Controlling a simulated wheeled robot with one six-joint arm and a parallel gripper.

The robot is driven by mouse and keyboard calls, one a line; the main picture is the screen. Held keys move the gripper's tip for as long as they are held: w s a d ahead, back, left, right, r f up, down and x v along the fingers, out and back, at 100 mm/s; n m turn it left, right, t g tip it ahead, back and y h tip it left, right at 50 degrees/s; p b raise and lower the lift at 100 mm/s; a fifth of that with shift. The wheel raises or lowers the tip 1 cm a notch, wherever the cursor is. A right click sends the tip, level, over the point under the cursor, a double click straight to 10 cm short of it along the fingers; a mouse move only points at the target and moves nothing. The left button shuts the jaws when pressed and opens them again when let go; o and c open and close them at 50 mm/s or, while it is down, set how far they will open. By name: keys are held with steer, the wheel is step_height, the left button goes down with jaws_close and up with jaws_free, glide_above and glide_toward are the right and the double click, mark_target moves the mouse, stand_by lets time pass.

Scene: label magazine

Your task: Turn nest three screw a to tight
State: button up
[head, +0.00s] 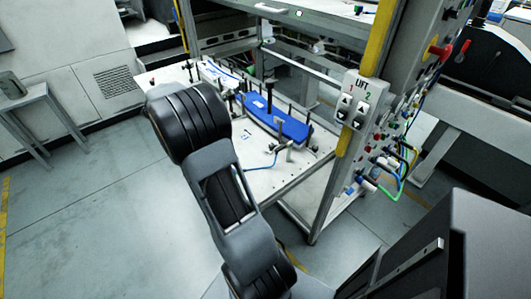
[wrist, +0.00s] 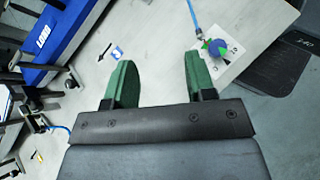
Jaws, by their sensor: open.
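My gripper (wrist: 159,64) is open and empty in the wrist view, its two green fingers spread wide above the pale table. Beyond the right finger, a blue round knob with green marks (wrist: 217,47) sits on a white plate (wrist: 238,56) with small print, apart from the finger. I cannot tell whether this knob is screw a of nest three. A small blue label (wrist: 117,53) lies between the fingers' far side and a dark slim piece (wrist: 104,52). In the head view my own arm hides the gripper and part of the table.
A long blue block (wrist: 55,35) with white lettering stands at the left, with black clamps and posts beside it. It also shows on the white table (head: 262,182) in the head view. A frame post with a LIFT button box (head: 355,104) rises at the table's right.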

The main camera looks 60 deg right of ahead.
mark_target(265, 151)
steer(key=d+f+g, duration=0.1)
steer(key=d, duration=0.1)
steer(key=d+f+g+b, duration=0.1)
steer(key=d+f+g, duration=0.1)
steer(key=d+f, duration=0.1)
steer(key=shift+s+d+n+h, duration=0.1)
steer(key=shift+d+n+h, duration=0.2)
steer(key=shift+d, duration=0.05)
steer(key=b+x, duration=0.2)
steer(key=x, duration=1.1)
steer(key=shift+s+d+r, duration=0.1)
steer(key=shift+s, duration=0.05)
steer(key=shift+c, duration=0.3)
steer(key=c, duration=0.9)
steer(key=shift+o, duration=0.2)
